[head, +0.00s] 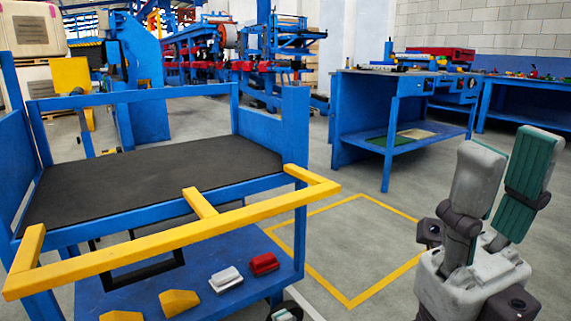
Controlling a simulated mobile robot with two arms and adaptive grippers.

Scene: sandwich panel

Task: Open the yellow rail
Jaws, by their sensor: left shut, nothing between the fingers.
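The yellow rail (150,248) runs across the near side of a blue cart (290,125) with a dark flat deck (150,172). Its right end bends back to the cart's right post, and its left end bends back at the left corner. A short yellow piece (199,203) joins it near the middle. My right gripper (508,150) is at the lower right, fingers up and spread, empty and well apart from the rail. Only a small tip of my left gripper (287,314) shows at the bottom edge, below the rail, with its fingers together; the rest is out of frame.
The cart's lower shelf (225,255) holds yellow blocks (179,302), a white block (225,279) and a red block (264,263). A blue workbench (392,100) stands behind at right. The floor inside the yellow floor marking (348,304) is clear.

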